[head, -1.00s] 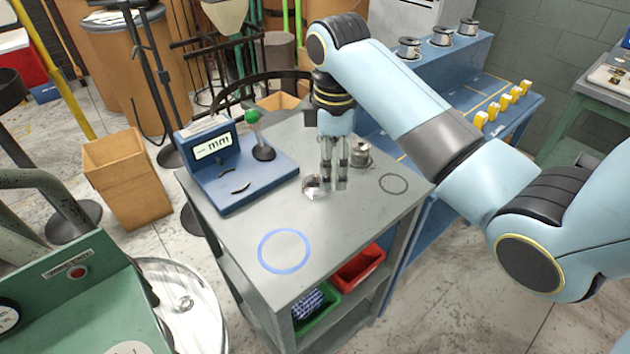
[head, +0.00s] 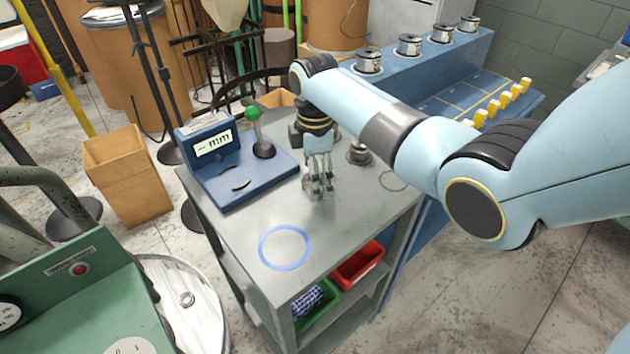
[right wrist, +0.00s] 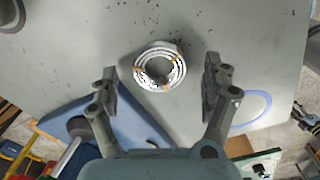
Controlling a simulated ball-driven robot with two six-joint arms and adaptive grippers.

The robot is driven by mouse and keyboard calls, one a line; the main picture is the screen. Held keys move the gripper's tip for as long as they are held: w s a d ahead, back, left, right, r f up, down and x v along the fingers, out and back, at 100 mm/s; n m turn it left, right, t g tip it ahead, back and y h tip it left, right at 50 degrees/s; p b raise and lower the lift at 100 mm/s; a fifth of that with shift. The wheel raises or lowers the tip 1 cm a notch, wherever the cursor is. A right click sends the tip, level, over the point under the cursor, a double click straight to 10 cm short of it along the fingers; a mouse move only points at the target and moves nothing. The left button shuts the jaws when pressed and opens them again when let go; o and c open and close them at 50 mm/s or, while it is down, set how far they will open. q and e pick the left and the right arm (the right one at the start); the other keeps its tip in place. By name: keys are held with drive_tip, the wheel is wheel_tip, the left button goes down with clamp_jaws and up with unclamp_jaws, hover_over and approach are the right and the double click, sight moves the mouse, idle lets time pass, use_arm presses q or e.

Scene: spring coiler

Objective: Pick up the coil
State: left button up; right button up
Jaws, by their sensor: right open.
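A shiny metal coil (right wrist: 176,74), a flat ring of wire with several copper-coloured bands, lies on the grey table top (right wrist: 225,25) in the right wrist view. My right gripper (right wrist: 160,63) is open, with one finger on each side of the coil in that picture; I see no contact. In the head view the right gripper (head: 318,190) points down low over the table, and its fingers cover the coil's place. A small metal ring (head: 186,299) also lies on the round silver pan (head: 205,325) at the lower left. My left gripper is not in view.
A blue gauge (head: 225,180) with a green-knobbed lever stands left of the right gripper. A metal cylinder (head: 359,154) stands behind it on the right. A blue circle (head: 262,258) marks the clear front of the table. A blue bench with spools (head: 410,45) is behind.

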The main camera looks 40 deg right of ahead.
drive_tip(key=shift+f, duration=0.4)
drive_tip(key=c, duration=1.4)
drive_tip(key=shift+r, duration=0.1)
